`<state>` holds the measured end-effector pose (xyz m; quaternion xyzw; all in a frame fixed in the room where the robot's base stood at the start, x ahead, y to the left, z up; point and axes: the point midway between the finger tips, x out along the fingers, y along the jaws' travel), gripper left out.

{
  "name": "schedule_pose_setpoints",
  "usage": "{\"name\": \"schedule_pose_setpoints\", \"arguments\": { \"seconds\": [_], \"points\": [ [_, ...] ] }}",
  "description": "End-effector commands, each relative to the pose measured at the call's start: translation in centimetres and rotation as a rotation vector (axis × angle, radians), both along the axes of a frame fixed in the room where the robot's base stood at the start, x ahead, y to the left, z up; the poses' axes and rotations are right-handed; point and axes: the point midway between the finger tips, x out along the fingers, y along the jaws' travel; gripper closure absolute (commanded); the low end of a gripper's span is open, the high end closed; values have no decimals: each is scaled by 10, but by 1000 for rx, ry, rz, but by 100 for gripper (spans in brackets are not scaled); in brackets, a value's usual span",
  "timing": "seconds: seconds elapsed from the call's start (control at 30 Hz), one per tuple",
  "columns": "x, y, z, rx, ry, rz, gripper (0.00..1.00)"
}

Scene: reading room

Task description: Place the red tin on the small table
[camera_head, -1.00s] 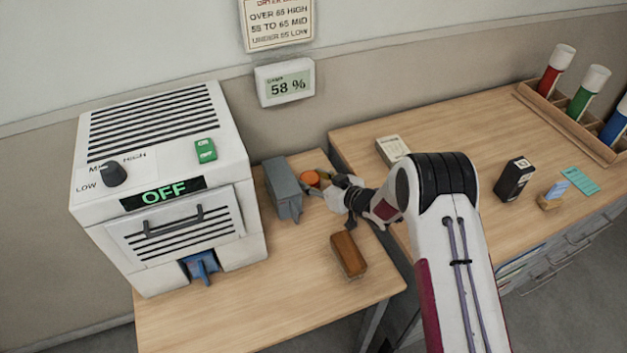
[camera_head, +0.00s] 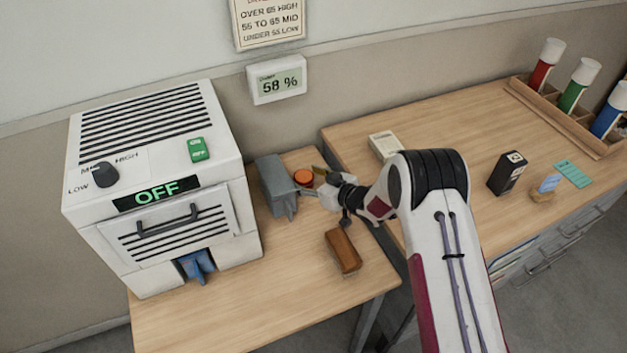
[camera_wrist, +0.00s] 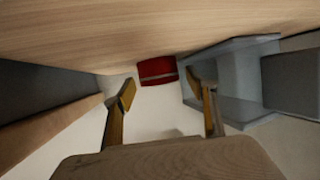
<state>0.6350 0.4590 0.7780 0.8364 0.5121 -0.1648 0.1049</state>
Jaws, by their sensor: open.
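My gripper (camera_head: 314,182) is just to the right of the tin, low over the table. In the wrist view, the tin (camera_wrist: 157,71) shows dark red with a pale band, beyond the fingertips and roughly between them. My gripper (camera_wrist: 160,89) is open there, with nothing held. Whether a finger touches the tin is hard to tell.
A white dryer (camera_head: 160,185) reading OFF fills the left table's back left. A brown brush-like block (camera_head: 342,251) lies in front of my gripper. The right bench (camera_head: 450,120) holds a pale box (camera_head: 386,147), a black box (camera_head: 507,174) and a tube rack (camera_head: 570,122). The left table's front is clear.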

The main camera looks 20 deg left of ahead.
Motion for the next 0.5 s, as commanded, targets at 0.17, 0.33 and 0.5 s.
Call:
{"name": "schedule_pose_setpoints", "arguments": {
  "seconds": [0.17,0.33,0.5],
  "points": [
    [-1,-2,4,0,0,0,43],
    [-5,-11,7,-2,1,-1,43],
    [-12,-24,14,0,1,0,43]
  ]
}}
